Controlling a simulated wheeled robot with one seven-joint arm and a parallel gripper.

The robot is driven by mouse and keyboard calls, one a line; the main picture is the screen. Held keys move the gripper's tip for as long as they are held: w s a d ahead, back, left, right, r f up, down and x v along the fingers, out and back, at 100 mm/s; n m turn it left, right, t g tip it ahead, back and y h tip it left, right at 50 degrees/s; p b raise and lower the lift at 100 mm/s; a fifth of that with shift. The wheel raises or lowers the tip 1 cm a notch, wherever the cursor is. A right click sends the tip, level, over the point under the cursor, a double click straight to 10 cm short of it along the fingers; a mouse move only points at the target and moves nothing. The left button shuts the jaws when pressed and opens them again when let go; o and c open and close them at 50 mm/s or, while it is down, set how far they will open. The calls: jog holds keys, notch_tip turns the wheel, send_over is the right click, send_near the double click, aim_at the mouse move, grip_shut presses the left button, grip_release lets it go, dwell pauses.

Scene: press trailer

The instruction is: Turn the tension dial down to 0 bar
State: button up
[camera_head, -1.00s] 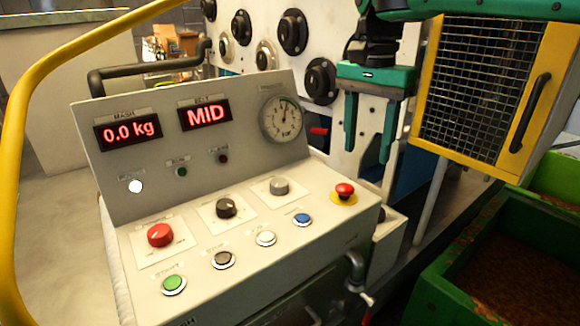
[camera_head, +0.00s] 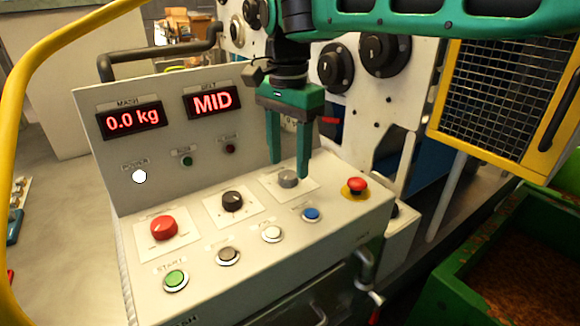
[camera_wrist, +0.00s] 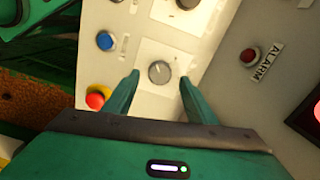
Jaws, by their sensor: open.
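The grey dial (camera_head: 287,178) sits on a white plate at the right end of the row of knobs on the sloped console. It also shows in the wrist view (camera_wrist: 159,72), between and beyond my fingertips. My green gripper (camera_head: 289,170) is open, its fingers pointing down on either side of the dial; I cannot tell from the head view how far above the panel they are. In the wrist view my gripper (camera_wrist: 158,76) touches nothing visibly. The pressure gauge (camera_head: 290,122) is mostly hidden behind my gripper. The dial's label is too small to read.
Close by are a black knob (camera_head: 232,202), a red knob (camera_head: 163,228), a blue button (camera_head: 311,215) and a red emergency button (camera_head: 357,186). A yellow rail (camera_head: 22,90) curves at the left.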

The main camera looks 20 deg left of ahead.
aim_at(288, 179)
jog(key=shift+f, duration=1.35)
jog(key=shift+c, duration=0.2)
jog(key=c, duration=1)
